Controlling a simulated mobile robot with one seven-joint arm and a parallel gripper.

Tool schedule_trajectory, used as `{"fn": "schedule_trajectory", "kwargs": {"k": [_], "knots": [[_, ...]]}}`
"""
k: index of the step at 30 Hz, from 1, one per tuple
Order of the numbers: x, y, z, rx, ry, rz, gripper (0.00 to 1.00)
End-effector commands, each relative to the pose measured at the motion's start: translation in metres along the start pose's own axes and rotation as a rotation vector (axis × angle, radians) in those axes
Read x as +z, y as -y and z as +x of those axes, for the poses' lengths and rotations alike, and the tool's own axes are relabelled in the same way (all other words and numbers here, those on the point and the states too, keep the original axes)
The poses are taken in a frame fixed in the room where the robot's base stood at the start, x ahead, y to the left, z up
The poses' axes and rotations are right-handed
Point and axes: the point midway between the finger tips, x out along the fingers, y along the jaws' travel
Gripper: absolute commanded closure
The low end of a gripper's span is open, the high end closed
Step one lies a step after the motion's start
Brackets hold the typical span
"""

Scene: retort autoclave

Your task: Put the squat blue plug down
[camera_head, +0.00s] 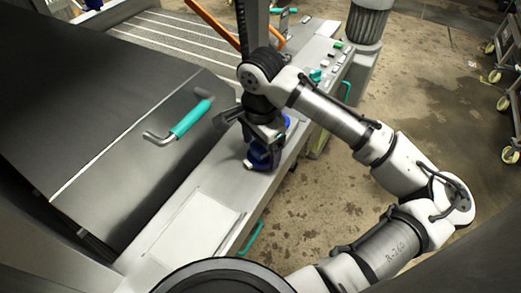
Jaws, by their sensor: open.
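A bit of blue (286,121) also shows to the right behind the gripper.
A dark panel with a teal-gripped handle (190,119) lies to the left. A pale flat plate (195,228) lies on the ledge nearer the front. Small coloured items (338,46) and a teal knob (316,75) sit at the far end. Wet floor (310,205) lies to the right.

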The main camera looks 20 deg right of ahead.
Motion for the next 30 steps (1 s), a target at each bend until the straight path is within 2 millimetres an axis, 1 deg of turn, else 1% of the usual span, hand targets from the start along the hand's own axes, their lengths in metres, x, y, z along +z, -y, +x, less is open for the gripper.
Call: {"fn": "schedule_trajectory", "kwargs": {"k": [1,6,9,13,15,19,30], "knots": [[0.000,0.001,-0.011,-0.004,-0.002,-0.001,0.18],[0.000,0.001,-0.049,-0.002,-0.002,-0.001,0.18],[0.000,0.001,-0.070,-0.002,-0.003,-0.001,0.18],[0.000,0.000,-0.089,0.000,-0.004,0.001,0.18],[0.000,0.000,-0.096,0.000,-0.003,0.001,0.18],[0.000,0.000,-0.102,0.000,-0.001,0.000,0.18],[0.000,0.000,-0.102,0.000,0.000,0.000,0.18]]}}
